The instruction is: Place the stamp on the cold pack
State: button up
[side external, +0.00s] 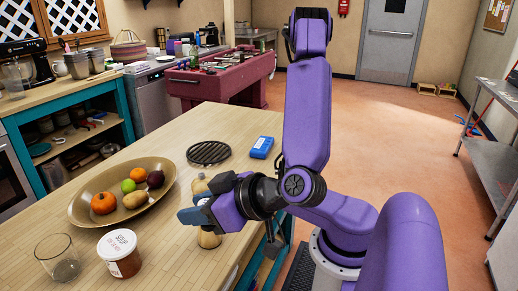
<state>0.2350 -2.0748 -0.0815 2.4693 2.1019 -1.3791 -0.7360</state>
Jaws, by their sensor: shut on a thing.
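The cold pack (262,147) is a flat blue block lying on the wooden table near its far right edge. My gripper (194,208) is low over the table's right side, nearer the camera than the cold pack and to its left. It is shut on a light wooden piece, which I take to be the stamp (208,239). The part below the fingers is rounded, and more light wood shows just above the gripper. My gripper hides the middle of it. I cannot tell whether its lower end touches the table.
A wide bowl of fruit (82,218) stands left of my gripper. A soup tub (121,262) and an empty glass (59,263) are at the front left. A dark round grate (209,152) lies left of the cold pack. Bare tabletop shows around these.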

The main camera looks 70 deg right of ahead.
jog(key=w+d+r+m+g+h, duration=0.1)
jog(key=w+d+m+g+h, duration=0.3)
jog(key=w+d+m+h, duration=0.55)
jog(key=w+d+m+g+h, duration=0.2)
jog(key=w+d+m+g, duration=0.35)
jog(key=d, duration=0.95)
jog(key=s+d+m+g, duration=0.3)
jog(key=d, duration=0.6)
jog(key=s+d+m+g+y, duration=0.1)
jog(key=s+d+m+g, duration=0.25)
jog(key=d, duration=0.65)
jog(key=s+d+m+g, duration=0.3)
jog(key=s+d, duration=0.1)
jog(key=d, duration=0.5)
send_over(266, 143)
jog(key=f, duration=1.4)
jog(key=shift+s+a, duration=0.15)
jog(key=shift+a, duration=0.05)
jog(key=shift+w+d+f, duration=0.3)
jog(key=shift+d+f, duration=0.1)
jog(key=shift+f, duration=1.55)
